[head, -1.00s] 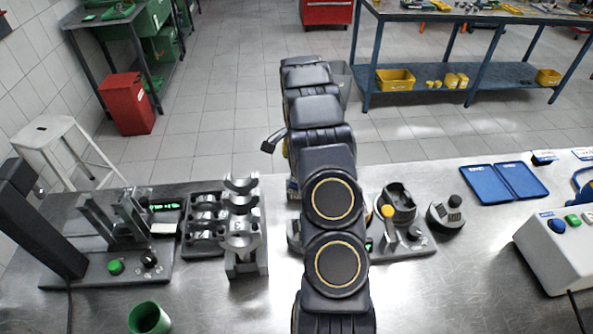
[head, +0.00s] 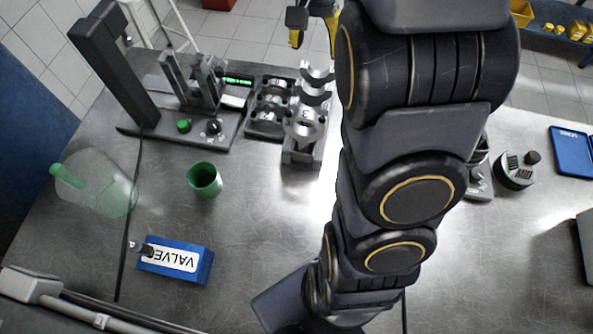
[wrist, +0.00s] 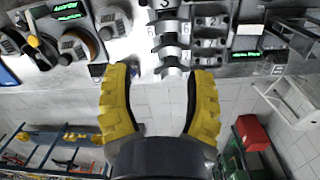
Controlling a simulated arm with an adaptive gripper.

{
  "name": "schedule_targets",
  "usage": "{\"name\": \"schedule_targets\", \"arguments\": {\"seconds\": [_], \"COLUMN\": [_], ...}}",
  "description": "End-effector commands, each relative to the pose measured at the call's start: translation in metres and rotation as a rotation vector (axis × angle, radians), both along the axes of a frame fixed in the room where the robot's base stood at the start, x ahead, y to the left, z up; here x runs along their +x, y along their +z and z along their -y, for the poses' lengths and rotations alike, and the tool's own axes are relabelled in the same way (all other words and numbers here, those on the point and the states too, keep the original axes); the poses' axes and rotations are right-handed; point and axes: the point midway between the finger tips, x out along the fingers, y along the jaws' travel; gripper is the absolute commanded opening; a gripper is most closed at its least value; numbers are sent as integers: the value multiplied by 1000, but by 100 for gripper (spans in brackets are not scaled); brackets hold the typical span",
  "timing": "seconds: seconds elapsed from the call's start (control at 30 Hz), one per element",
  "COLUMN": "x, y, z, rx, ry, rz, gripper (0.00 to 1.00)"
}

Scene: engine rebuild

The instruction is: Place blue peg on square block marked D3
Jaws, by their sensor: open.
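I cannot make out a blue peg or a square block marked D3 in either view. My gripper (head: 315,30) is at the top of the head view, beyond the far edge of the bench and partly hidden by my arm. In the wrist view my gripper (wrist: 160,73) has its two yellow fingers spread wide with nothing between them. The grey bearing-cap stand (wrist: 172,40) lies ahead of the fingertips in the wrist view. The same stand (head: 304,130) is on the bench in the head view.
On the metal bench are a blue VALVE box (head: 175,262), a green cup (head: 204,179), a clear flask (head: 105,190) and a grey gauge fixture (head: 185,125). A round knobbed part (head: 516,170) stands right of my arm. The front middle of the bench is fairly clear.

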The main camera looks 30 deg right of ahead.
Motion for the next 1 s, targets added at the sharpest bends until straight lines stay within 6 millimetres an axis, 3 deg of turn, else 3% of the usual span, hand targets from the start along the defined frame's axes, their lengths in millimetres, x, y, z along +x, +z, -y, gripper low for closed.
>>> {"name": "schedule_targets", "arguments": {"seconds": [0.03,0.2,0.3,0.4,0.5,0.63,1.0], "x": [-13,-73,-114,-151,-179,-199,-203], "y": [11,28,31,30,26,21,20], "z": [-27,-101,-133,-154,-164,-170,-171], "rx": [5,39,58,67,71,79,82], "ry": [95,418,606,769,890,980,999], "rz": [0,-22,-33,-39,-48,-55,-55], "gripper": [54,54,54,54,54,54,54]}}
